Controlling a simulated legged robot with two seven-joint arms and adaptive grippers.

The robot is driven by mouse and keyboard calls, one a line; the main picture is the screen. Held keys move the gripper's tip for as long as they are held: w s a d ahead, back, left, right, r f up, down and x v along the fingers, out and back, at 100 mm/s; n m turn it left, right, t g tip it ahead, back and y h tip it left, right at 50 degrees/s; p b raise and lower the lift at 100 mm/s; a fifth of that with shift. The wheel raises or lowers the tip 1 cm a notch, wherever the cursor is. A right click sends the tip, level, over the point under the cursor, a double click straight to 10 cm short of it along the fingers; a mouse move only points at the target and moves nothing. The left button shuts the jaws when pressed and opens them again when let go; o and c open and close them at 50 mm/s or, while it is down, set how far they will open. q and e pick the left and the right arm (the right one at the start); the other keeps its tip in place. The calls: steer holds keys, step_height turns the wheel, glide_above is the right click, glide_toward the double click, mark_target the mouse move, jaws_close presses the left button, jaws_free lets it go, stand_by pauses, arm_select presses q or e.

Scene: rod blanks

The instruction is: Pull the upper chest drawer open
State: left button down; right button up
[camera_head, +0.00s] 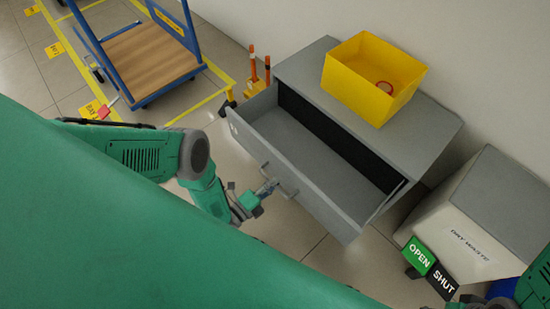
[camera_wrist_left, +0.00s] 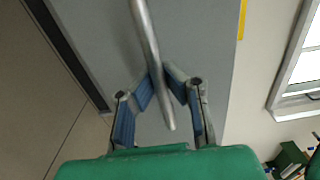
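The grey chest (camera_head: 310,62) stands against the wall. Its upper drawer (camera_head: 318,160) is pulled well out and looks empty inside, with a dark back behind it. A bar handle (camera_head: 279,181) sits on the drawer front. My left gripper (camera_head: 268,188) is at this handle. In the left wrist view the handle (camera_wrist_left: 146,40) runs between the fingertips of the left gripper (camera_wrist_left: 160,74), which are closed in on it from both sides. Lower parts of the chest front are hidden under the drawer. My right gripper is out of view; only part of the right arm shows at the lower right.
A yellow bin (camera_head: 352,85) stands on the chest top. A dry waste bin (camera_head: 465,225) stands to the right, with an OPEN/SHUT sign (camera_head: 431,265) before it. Floor in front of the drawer is clear.

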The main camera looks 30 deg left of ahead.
arm_select(q)
steer(key=c, duration=1.6)
jaws_free()
steer(key=shift+s+f, duration=0.1)
steer(key=shift+f, duration=0.1)
steer(key=shift+r, duration=0.1)
steer(key=v, duration=1.2)
